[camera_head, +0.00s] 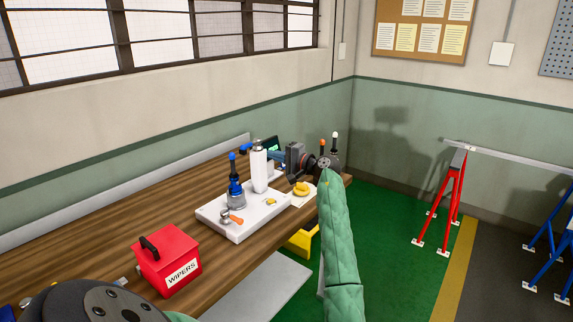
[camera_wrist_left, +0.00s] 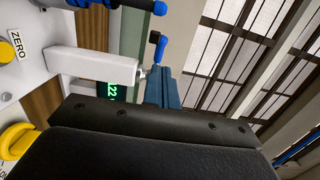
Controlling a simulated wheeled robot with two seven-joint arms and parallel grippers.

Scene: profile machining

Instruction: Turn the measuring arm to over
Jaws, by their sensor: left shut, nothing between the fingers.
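A white gauging station (camera_head: 238,228) stands on the wooden bench. Its white column (camera_head: 259,172) is upright; the wrist view shows it sideways (camera_wrist_left: 95,65). What looks like the measuring arm, a dark piece with a blue grip (camera_head: 245,150), sits beside the column's top. It also shows in the wrist view (camera_wrist_left: 156,45). My left gripper (camera_head: 272,156) reaches in from the right behind the column, with blue-grey fingers shut and empty. In the wrist view the fingertips (camera_wrist_left: 165,72) are close to the dark piece; I cannot tell whether they touch. The right gripper is not in view.
A blue-handled clamp (camera_head: 234,185) stands on the station. A yellow ZERO button (camera_wrist_left: 6,52) and a green-lit display (camera_wrist_left: 112,91) are near the column. A red WIPERS box (camera_head: 168,262) stands nearer on the bench. Orange- and white-tipped levers (camera_head: 335,140) show beyond my wrist.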

